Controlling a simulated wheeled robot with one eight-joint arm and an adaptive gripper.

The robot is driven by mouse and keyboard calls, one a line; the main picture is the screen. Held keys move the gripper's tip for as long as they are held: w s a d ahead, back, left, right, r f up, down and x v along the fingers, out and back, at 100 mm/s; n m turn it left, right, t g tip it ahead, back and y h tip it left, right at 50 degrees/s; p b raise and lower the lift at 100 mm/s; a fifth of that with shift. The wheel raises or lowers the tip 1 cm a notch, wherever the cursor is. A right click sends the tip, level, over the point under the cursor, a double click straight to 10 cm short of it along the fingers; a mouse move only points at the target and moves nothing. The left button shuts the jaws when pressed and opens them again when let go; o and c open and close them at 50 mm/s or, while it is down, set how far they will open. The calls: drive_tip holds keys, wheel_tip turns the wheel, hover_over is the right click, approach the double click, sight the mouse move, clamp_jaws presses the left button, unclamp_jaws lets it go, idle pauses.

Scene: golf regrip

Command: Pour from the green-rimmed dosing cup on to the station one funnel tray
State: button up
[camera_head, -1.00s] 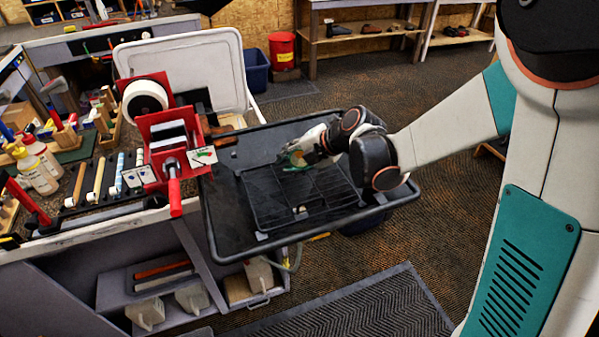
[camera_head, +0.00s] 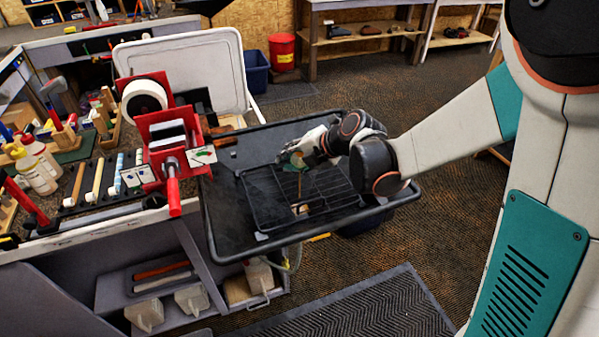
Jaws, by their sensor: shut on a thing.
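My gripper (camera_head: 294,156) is over the black funnel tray (camera_head: 222,222), reaching in from the right. It is shut on the green-rimmed dosing cup (camera_head: 291,160), which is small and partly hidden by the fingers. The cup is tilted above the wire rack (camera_head: 262,203) in the tray. A thin brownish streak (camera_head: 299,185) runs down from the cup toward the rack. A small tan patch (camera_head: 300,209) shows at the rack below it.
A red vise (camera_head: 173,185) and red holders stand at the bench edge left of the tray. White bottles (camera_head: 38,170) and tools crowd the bench further left. A dark floor mat (camera_head: 370,305) lies in front. The tray's left part is mostly clear.

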drive_tip(key=shift+w+f+n+t+b, duration=0.15)
drive_tip(key=shift+w+n+t+b, duration=0.2)
drive_tip(key=shift+t+b, duration=0.6)
idle(1.9)
drive_tip(key=shift+w+d+r+n+t+b, duration=0.1)
drive_tip(key=shift+r+n+t+b, duration=0.1)
drive_tip(key=shift+n+t+b, duration=0.4)
idle(2.0)
idle(2.0)
drive_tip(key=shift+s+r+m+g+p, duration=0.15)
drive_tip(key=shift+r+m+g+p, duration=0.05)
drive_tip(key=shift+m+g+p, duration=0.25)
drive_tip(key=shift+s+r+m+g+p, duration=0.15)
drive_tip(key=shift+m+g+p, duration=0.15)
drive_tip(key=shift+g+p, duration=0.2)
drive_tip(key=shift+s+m+g+p, duration=0.2)
drive_tip(key=shift+m+g, duration=0.05)
drive_tip(key=shift+g, duration=0.35)
drive_tip(key=shift+s+m+g+p, duration=0.15)
drive_tip(key=shift+m+g+p, duration=0.1)
drive_tip(key=shift+g, duration=0.35)
drive_tip(key=shift+s+a+f+m+g+y, duration=0.15)
drive_tip(key=shift+s+m+g, duration=0.1)
drive_tip(key=shift+g, duration=0.3)
drive_tip(key=shift+s+a+m+g+y, duration=0.15)
drive_tip(key=shift+s+m+g, duration=0.1)
drive_tip(key=shift+g, duration=0.3)
